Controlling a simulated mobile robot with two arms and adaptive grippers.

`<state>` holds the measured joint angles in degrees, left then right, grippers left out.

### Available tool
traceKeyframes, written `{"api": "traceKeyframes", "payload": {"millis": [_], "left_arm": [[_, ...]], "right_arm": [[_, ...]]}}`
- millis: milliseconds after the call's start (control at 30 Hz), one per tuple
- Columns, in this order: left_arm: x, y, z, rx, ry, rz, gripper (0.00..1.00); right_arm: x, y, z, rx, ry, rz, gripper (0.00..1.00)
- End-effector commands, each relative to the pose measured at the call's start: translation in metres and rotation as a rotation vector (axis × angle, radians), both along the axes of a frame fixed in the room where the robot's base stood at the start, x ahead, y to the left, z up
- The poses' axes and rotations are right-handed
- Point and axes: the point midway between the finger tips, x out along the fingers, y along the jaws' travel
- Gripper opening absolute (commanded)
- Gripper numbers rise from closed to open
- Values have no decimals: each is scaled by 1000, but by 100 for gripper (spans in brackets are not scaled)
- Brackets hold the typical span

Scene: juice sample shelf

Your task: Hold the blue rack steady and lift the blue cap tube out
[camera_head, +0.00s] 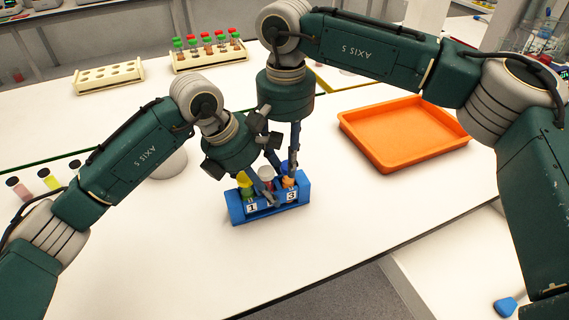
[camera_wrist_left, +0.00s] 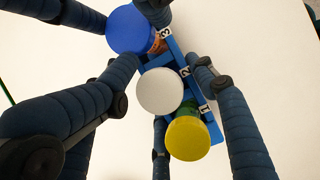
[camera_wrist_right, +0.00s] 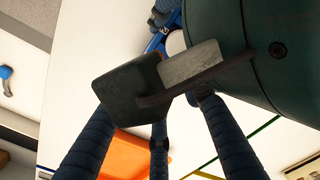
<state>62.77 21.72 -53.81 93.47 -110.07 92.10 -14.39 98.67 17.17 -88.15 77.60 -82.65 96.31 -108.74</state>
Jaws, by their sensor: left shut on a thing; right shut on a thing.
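The blue rack (camera_head: 270,207) stands on the white table, with number labels along its front; it also shows in the left wrist view (camera_wrist_left: 172,62). It holds a yellow cap tube (camera_head: 244,180), a white cap tube (camera_head: 266,173) and the blue cap tube (camera_head: 289,182) by label 3. From above, the caps are blue (camera_wrist_left: 130,28), white (camera_wrist_left: 160,92) and yellow (camera_wrist_left: 187,138). My left gripper (camera_head: 272,195) is shut on the rack. My right gripper (camera_head: 287,172) comes down from above, shut on the blue cap tube; its fingertips are partly hidden. The tube's lower part is inside the rack.
An orange tray (camera_head: 350,130) lies to the right. A cream rack with red and green capped tubes (camera_head: 210,62) and an emptier cream rack (camera_head: 108,90) stand at the back. Capped tubes (camera_head: 50,180) stand at left. My two grippers are very close together. Table in front is clear.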

Motion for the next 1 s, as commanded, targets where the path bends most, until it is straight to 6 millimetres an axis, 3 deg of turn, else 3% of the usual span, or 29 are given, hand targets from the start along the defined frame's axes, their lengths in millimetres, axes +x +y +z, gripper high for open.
{"api": "traceKeyframes", "payload": {"millis": [200,400,767,800,900,1000], "left_arm": [[2,5,-1,10,1,10,25],[1,5,-2,12,3,9,25],[1,3,-2,9,3,6,25],[1,3,-3,9,3,6,61],[0,3,-3,9,4,6,79],[0,3,-3,9,4,6,79]], "right_arm": [[2,-2,49,-4,-5,-6,0],[1,-1,81,-1,-6,-3,0],[1,0,90,1,-4,-1,0],[1,0,90,1,-4,-1,0],[1,0,90,2,-4,-1,0],[1,0,90,2,-4,0,0]]}}
